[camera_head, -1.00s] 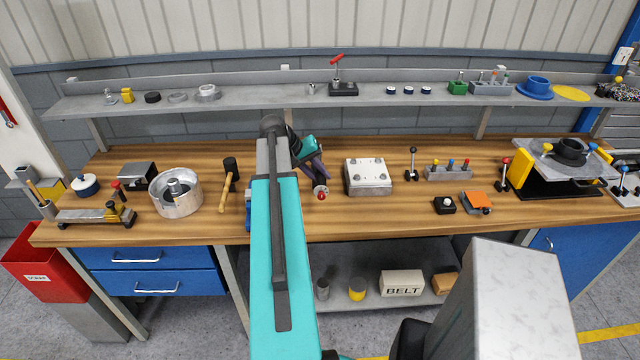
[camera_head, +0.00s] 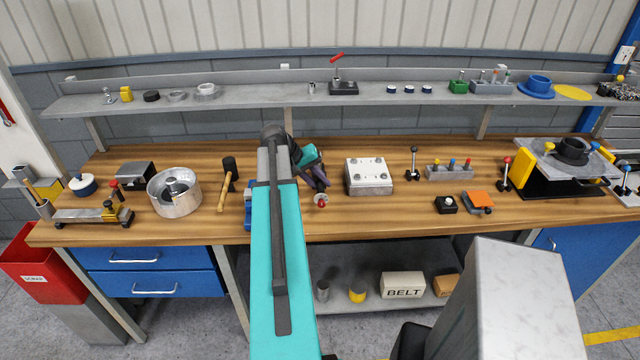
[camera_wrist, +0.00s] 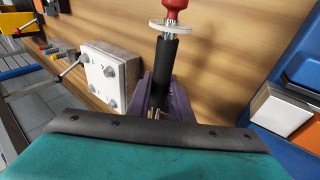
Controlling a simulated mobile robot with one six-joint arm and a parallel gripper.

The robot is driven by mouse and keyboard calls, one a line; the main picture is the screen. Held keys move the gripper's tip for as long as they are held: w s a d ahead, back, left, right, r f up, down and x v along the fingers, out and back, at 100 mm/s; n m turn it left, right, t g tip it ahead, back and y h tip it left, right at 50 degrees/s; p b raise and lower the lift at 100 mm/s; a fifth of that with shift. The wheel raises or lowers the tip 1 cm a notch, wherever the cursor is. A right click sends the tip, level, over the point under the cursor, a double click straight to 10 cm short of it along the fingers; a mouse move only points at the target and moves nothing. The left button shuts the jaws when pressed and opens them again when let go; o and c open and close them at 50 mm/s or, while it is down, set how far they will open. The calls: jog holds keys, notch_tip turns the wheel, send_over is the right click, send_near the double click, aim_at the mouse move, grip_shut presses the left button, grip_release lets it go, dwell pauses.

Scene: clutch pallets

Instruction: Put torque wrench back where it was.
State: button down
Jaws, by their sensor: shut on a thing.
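My gripper (camera_head: 319,184) is over the middle of the bench, left of the white bolted block. In the wrist view its purple fingers (camera_wrist: 160,95) are shut around the dark shaft of the torque wrench (camera_wrist: 165,62). The wrench has a pale round disc and a red end beyond the fingers. In the head view only the red end of the wrench (camera_head: 321,201) shows clearly, low by the fingers. Whether it touches the bench I cannot tell. My arm hides part of the bench and a blue holder (camera_head: 248,217) there.
The white bolted block (camera_head: 368,177) is close on the right. A mallet (camera_head: 228,185) and a round metal housing (camera_head: 174,193) are on the left. In the wrist view a blue tray (camera_wrist: 300,75) holds white and orange blocks.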

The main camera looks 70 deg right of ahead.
jog(key=shift+f+b, duration=0.35)
jog(key=shift+f, duration=0.2)
jog(key=c, duration=1.6)
grip_release()
jog(key=shift+r, duration=0.1)
jog(key=shift+r+p, duration=0.4)
jog(key=shift+r, duration=0.25)
jog(key=shift+b+v, duration=1.7)
jog(key=shift+v, duration=4.2)
jog(key=shift+a+f, duration=0.1)
